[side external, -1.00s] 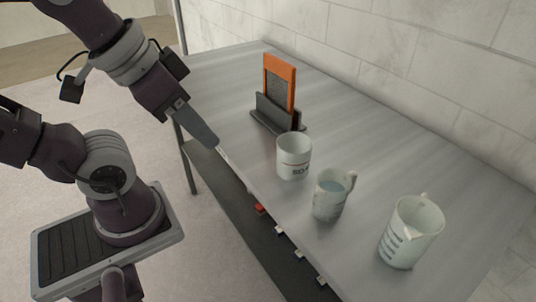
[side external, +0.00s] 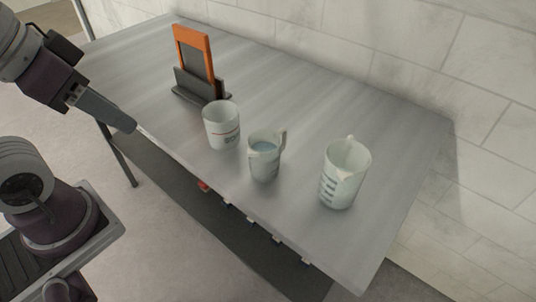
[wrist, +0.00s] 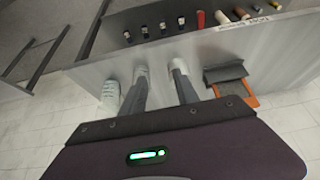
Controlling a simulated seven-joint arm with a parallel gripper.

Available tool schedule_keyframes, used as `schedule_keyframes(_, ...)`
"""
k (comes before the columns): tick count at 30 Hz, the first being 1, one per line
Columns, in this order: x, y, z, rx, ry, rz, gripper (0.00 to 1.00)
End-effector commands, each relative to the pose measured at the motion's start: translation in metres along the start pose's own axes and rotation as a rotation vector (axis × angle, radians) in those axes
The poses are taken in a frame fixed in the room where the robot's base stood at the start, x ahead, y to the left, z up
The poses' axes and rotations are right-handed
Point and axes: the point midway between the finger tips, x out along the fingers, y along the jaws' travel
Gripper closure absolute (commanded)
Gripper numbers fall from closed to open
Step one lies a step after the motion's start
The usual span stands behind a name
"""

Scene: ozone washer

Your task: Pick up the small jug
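The small jug (side external: 264,160) is pale, holds bluish liquid and stands upright on the grey table between a white cup and a larger jug. Its handle points up and right in the side view. The small jug (wrist: 141,73) also shows in the wrist view, just beyond the tip of one finger. My gripper (side external: 133,128) is at the table's front-left edge, left of the cup and apart from the small jug. In the wrist view the fingers of my gripper (wrist: 160,79) are spread with a clear gap and nothing between them.
The white cup (side external: 221,126) with lettering stands left of the small jug. The larger jug (side external: 345,174) with measuring marks stands to its right. An orange-framed panel (side external: 193,42) stands in a dark holder at the back left. Several small items line the shelf below the front edge.

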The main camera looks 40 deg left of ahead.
Motion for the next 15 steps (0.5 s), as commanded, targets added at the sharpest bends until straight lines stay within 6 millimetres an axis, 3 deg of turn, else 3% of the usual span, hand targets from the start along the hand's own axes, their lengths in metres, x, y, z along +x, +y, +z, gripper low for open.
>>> schedule_keyframes(9,0.0,0.001,-0.006,-0.004,-0.009,0.003,0.62)
schedule_keyframes(11,0.001,0.003,-0.021,-0.013,-0.034,0.01,0.62)
schedule_keyframes(15,0.022,0.016,-0.088,-0.057,-0.145,0.03,0.62)
